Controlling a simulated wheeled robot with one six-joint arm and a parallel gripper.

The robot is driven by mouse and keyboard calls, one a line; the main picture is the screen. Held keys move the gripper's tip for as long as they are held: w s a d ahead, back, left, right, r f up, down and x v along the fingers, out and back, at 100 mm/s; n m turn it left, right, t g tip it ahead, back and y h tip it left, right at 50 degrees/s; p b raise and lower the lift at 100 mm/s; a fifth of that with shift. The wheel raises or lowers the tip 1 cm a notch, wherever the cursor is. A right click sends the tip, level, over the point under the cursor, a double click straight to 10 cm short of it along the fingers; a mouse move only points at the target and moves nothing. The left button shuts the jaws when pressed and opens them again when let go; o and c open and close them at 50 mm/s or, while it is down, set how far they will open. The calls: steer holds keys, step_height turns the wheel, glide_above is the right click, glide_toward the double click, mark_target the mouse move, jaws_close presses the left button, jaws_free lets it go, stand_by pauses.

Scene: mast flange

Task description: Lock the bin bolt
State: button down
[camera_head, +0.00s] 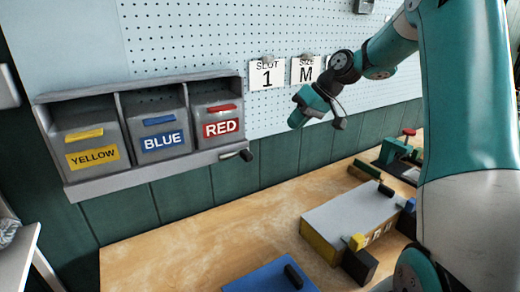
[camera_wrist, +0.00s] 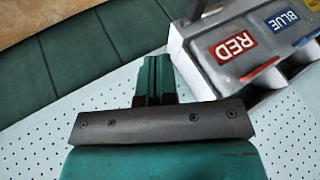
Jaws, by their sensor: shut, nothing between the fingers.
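The grey bin rack (camera_head: 160,172) hangs on the wall at the left, with three bins labelled yellow, blue and red. The bin bolt (camera_head: 240,155), with a black knob, sticks out at the rack's lower right corner, below the red bin (camera_head: 217,118). My gripper (camera_head: 295,122) is up and to the right of the bolt, apart from it. In the wrist view my shut, empty fingers (camera_wrist: 154,70) point toward the top, left of the rack (camera_wrist: 198,75), which appears upside down. A dark part at the top edge there may be the bolt; its end is cut off.
The pegboard (camera_head: 190,40) holds cards reading "SLOT 1" (camera_head: 267,74) and "SIZE M" (camera_head: 306,69). Below, the wooden bench (camera_head: 200,245) carries a blue panel (camera_head: 262,279), a grey-topped yellow box (camera_head: 350,215) and a green fixture (camera_head: 395,153). The bench's left part is clear.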

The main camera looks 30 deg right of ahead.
steer(key=shift+a, duration=0.1)
steer(key=w+a+f+p, duration=0.3)
steer(key=a+f+p, duration=0.2)
steer(key=a+f, duration=0.3)
steer(key=shift+w+a, duration=0.35)
steer(key=shift+w, duration=0.05)
